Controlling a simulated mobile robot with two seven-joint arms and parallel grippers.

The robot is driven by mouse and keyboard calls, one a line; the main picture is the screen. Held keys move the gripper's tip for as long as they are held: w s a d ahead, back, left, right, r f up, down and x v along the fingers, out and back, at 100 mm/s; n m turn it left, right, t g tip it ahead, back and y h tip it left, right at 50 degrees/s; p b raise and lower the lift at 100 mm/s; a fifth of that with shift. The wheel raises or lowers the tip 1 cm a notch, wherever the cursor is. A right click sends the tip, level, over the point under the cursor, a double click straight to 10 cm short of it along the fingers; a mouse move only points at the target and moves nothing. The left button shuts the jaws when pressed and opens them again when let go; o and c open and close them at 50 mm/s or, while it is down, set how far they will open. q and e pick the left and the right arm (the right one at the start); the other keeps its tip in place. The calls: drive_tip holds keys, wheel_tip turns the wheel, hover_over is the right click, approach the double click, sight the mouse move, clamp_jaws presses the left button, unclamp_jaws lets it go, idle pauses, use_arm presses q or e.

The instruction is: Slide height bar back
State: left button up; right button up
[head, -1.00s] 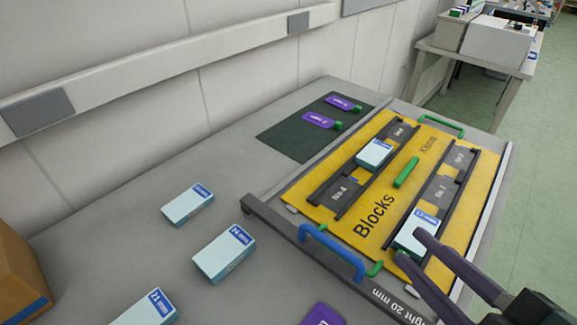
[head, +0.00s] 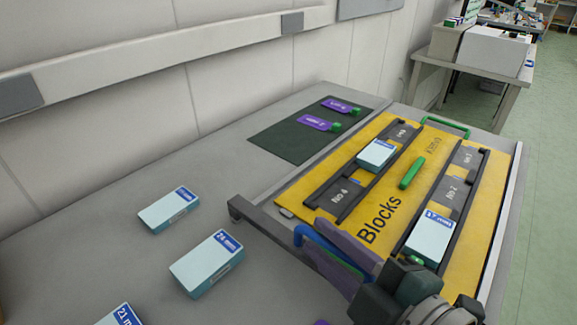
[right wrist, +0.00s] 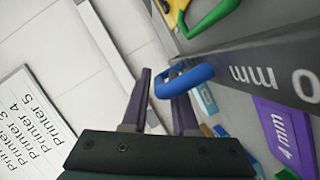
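The height bar (head: 262,212) is a grey bar lying across the near end of the yellow "Blocks" board, with a blue handle (head: 300,234) on it. In the right wrist view the blue handle (right wrist: 190,79) shows at the fingertips, and the bar (right wrist: 262,75) carries "0 mm" lettering. My right gripper (head: 318,238) is at the handle. Its two dark fingers are apart, with part of the handle between them; I cannot tell whether they touch it. My right wrist hides the bar's near end. My left gripper is not in view.
The yellow board (head: 432,150) holds dark rails with pale blue boxes (head: 376,156) (head: 430,238) and a green handle (head: 411,172). Several pale boxes (head: 207,264) lie on the grey table to the left. A dark green mat (head: 290,138) with purple tags lies behind.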

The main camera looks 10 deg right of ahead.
drive_tip(key=shift+w+a+f, duration=0.1)
drive_tip(key=shift+w, duration=0.2)
clamp_jaws()
idle(1.3)
